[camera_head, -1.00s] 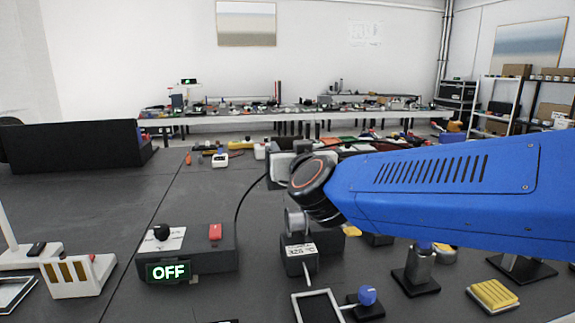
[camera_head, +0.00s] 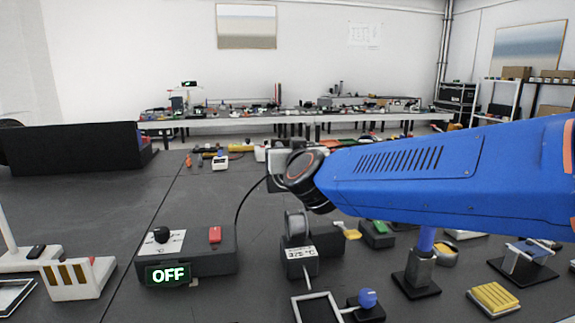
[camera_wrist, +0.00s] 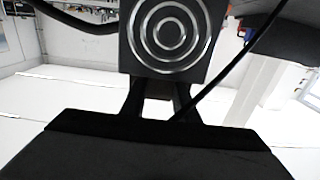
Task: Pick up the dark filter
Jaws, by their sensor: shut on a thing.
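The dark filter appears to be the dark square block (camera_wrist: 170,42) with pale concentric rings at the top of the wrist view. My gripper (camera_wrist: 158,98) is shut on it, with both fingertips meeting its lower edge. A small grey-brown patch shows between the fingers. In the head view, my gripper and the filter are largely hidden behind my blue arm. A grey and white plate-like shape (camera_head: 276,160) shows beside my wrist there, too hidden to name.
A control box (camera_head: 187,252) reading OFF stands front left, with a cord rising from it. A slotted rack (camera_head: 78,272), a grey block with a spool (camera_head: 300,260), a blue-knobbed stand (camera_head: 368,300) and a yellow pad (camera_head: 494,297) stand nearby. Clear table lies left of centre.

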